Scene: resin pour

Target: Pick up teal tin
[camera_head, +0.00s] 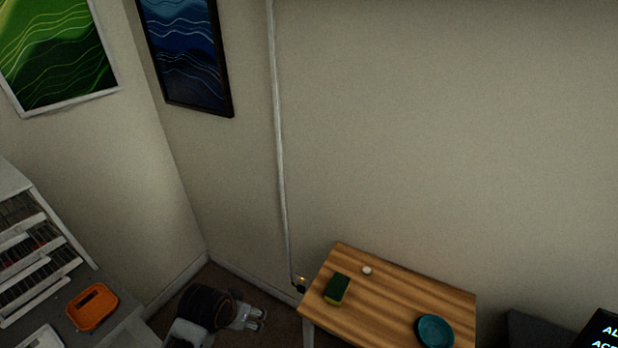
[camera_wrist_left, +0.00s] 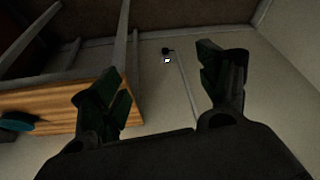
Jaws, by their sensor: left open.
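The teal tin (camera_head: 435,331), round and shallow-looking from above, stands near the front right corner of the wooden table, at the bottom of the head view. A teal shape (camera_wrist_left: 18,127) at the left edge of the left wrist view looks like it, partly cut off. My left gripper (camera_head: 263,320) is open and empty, left of the table and well apart from the tin. In the left wrist view its two fingers (camera_wrist_left: 158,82) are spread, with nothing between them. My right gripper is in neither view.
The wooden table (camera_head: 390,299) also holds a green and yellow sponge (camera_head: 336,289) and a small white round thing (camera_head: 367,270). An orange tray (camera_head: 92,307) lies on a grey surface at left, beside drawers (camera_head: 35,262). A dark screen (camera_head: 600,332) is at lower right.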

